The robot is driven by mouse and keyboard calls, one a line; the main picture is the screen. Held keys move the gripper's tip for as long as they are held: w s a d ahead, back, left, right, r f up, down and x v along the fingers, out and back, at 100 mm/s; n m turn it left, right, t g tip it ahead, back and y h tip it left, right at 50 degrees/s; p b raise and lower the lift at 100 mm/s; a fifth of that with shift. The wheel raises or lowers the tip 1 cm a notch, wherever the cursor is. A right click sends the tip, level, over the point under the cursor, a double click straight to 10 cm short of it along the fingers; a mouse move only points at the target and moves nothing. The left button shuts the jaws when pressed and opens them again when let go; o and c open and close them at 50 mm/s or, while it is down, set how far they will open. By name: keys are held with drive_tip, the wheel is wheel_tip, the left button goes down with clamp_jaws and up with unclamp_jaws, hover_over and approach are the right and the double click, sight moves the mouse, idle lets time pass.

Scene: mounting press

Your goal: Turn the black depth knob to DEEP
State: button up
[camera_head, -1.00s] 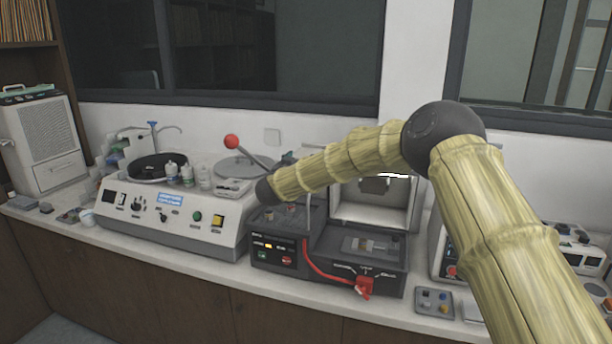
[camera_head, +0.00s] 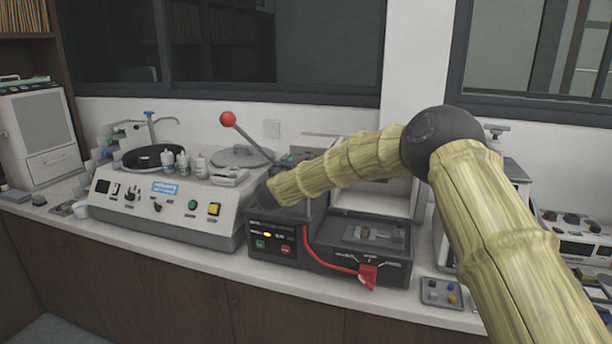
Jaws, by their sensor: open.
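The dark mounting press (camera_head: 325,262) stands on the counter in the middle, with a lit panel and green and red buttons on its left front. A marked scale (camera_head: 385,263) shows on its lower right front, with lettering too small to read. A red tab (camera_head: 368,277) hangs over that scale on a red cable. I cannot make out the black depth knob on the press; the tab may cover it. My bamboo-like arm crosses in front of the press from the right, and its dark end is at the press's upper left. My gripper's fingers do not show.
A grey-white machine (camera_head: 165,215) with small black knobs stands left of the press, with a red-ball lever (camera_head: 227,119) behind. A small tray (camera_head: 440,293) lies right of the press. Another white device (camera_head: 578,240) stands farther right. The counter's front strip is mostly clear.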

drive_tip(key=shift+w+d+f+p, duration=0.1)
drive_tip(key=shift+w+d+f, duration=0.3)
drive_tip(key=shift+w, duration=0.85)
drive_tip(key=shift+w+d+f+p, duration=0.15)
drive_tip(key=shift+w+d+f, duration=0.25)
drive_tip(key=shift+w, duration=0.8)
drive_tip(key=shift+w+d+f+p, duration=0.1)
drive_tip(key=shift+w+d+f, duration=0.3)
drive_tip(key=shift+w, duration=0.85)
drive_tip(key=shift+c, duration=0.3)
drive_tip(key=c, duration=1)
